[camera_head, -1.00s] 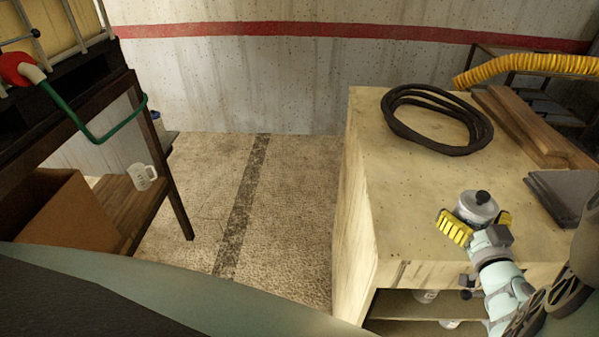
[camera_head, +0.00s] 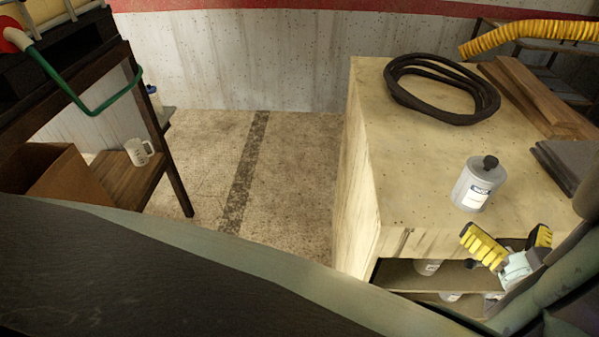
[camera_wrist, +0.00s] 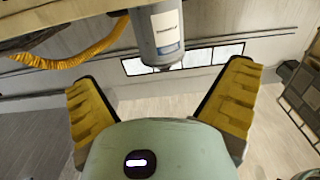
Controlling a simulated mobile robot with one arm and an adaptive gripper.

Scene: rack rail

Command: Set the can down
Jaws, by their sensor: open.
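The can (camera_head: 477,185) is grey with a white label and a black cap. It stands upright on the light wooden top of the cabinet (camera_head: 420,190), near its front edge. My gripper (camera_head: 509,240) is open and empty, in front of the can and apart from it. In the wrist view the can (camera_wrist: 158,35) appears at the top, beyond and between the spread yellow fingers (camera_wrist: 160,100); nothing is between them.
A black hose coil (camera_head: 440,90) lies at the cabinet's back. Wooden planks (camera_head: 535,98) and dark slabs (camera_head: 565,165) lie along its right side. More cans (camera_head: 428,267) stand on the shelf below. A white mug (camera_head: 138,152) and cardboard box (camera_head: 50,175) are at left.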

